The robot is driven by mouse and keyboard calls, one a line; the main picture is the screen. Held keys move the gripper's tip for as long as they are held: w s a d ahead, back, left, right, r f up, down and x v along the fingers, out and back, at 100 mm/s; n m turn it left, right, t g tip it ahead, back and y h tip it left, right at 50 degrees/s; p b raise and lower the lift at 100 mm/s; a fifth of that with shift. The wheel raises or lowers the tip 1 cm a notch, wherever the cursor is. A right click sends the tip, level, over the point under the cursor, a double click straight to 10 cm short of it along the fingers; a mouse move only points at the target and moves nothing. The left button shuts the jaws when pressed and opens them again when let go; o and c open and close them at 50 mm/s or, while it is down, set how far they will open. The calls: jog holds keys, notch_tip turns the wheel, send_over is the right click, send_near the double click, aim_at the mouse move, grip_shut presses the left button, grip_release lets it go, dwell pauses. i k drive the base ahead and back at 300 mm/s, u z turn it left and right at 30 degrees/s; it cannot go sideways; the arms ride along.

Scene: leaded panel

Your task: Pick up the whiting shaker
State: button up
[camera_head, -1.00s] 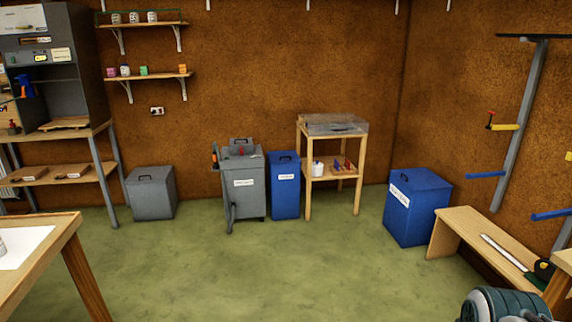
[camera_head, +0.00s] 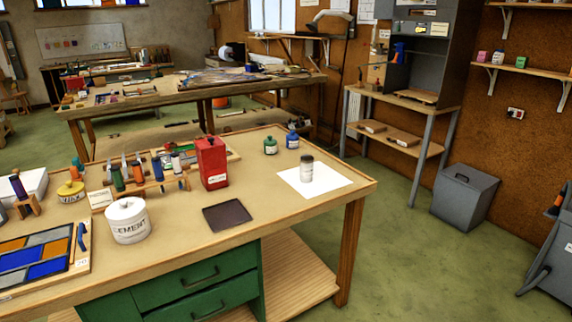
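A small pale shaker-like jar with a dark grey lid (camera_head: 307,168) stands upright on a white sheet (camera_head: 330,185) near the right end of the wooden workbench (camera_head: 270,243). It looks like the whiting shaker, but its label is too small to read. Nothing touches it, and the sheet around it is clear. My gripper is not in view.
A red can (camera_head: 212,163), a dark square pad (camera_head: 227,215), a white cement tub (camera_head: 127,221), a green bottle (camera_head: 271,146) and a blue bottle (camera_head: 292,139) share the bench. Green floor (camera_head: 410,260) is free to its right. A grey bin (camera_head: 464,196) stands by the wall.

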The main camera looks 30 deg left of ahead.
aim_at(306, 172)
jog(key=u, duration=0.8)
jog(key=i, duration=1.65)
jog(key=u, duration=0.6)
jog(key=i, duration=0.75)
jog(key=u, duration=0.1)
